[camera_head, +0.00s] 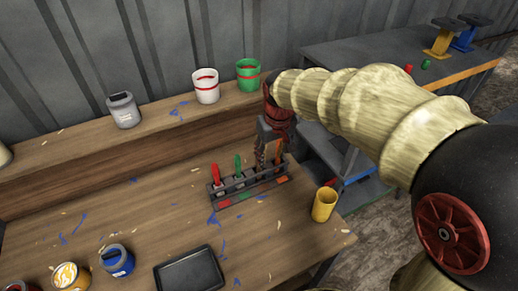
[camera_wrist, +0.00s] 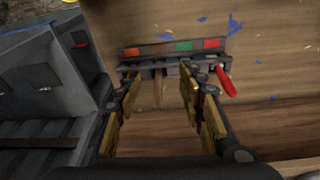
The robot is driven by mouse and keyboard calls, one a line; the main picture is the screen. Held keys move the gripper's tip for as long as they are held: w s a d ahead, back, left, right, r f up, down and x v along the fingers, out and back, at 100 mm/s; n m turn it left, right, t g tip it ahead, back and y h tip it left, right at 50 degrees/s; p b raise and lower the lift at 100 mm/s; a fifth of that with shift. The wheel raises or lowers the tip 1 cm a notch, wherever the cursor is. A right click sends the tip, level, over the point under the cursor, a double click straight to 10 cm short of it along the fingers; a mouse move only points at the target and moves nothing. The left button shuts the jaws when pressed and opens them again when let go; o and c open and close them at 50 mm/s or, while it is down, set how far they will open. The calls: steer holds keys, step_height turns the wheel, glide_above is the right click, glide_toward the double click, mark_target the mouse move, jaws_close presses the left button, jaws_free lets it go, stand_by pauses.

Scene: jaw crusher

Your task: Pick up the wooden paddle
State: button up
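The wooden paddle (camera_wrist: 158,88) shows in the wrist view as a thin brown upright piece at a dark tool rack. The rack (camera_wrist: 135,66) has coloured labels along its edge; it also shows in the head view (camera_head: 246,187) on the workbench. My gripper (camera_wrist: 160,92) is open, with one finger on each side of the paddle and gaps between. In the head view my gripper (camera_head: 268,150) points down over the right part of the rack and mostly hides the paddle there.
A red-handled tool (camera_head: 215,174) and a green-handled tool (camera_head: 238,165) stand in the rack left of my gripper. A yellow cup (camera_head: 324,204) is to its right. A black tray (camera_head: 190,272) lies in front. White (camera_head: 206,88) and green (camera_head: 248,74) cans stand on the shelf behind.

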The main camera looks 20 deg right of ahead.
steer(key=w+f+p, duration=0.2)
steer(key=w+f, duration=0.1)
steer(key=w, duration=0.1)
steer(key=w+f+g+p, duration=0.1)
steer(key=w+f+p, duration=0.2)
steer(key=w, duration=0.1)
steer(key=w+f+n+g+p, duration=0.1)
steer(key=w+f+p, duration=0.1)
steer(key=w+f, duration=0.1)
steer(key=shift+w+f+p, duration=0.2)
steer(key=shift+w+p, duration=0.2)
steer(key=shift+w, duration=0.1)
steer(key=f, duration=0.4)
steer(key=f+b, duration=0.1)
steer(key=f, duration=0.3)
steer(key=shift+w+a+f, duration=0.1)
steer(key=shift+w+f, duration=0.05)
steer(key=shift+w, duration=0.05)
steer(key=shift+c, duration=0.3)
jaws_close()
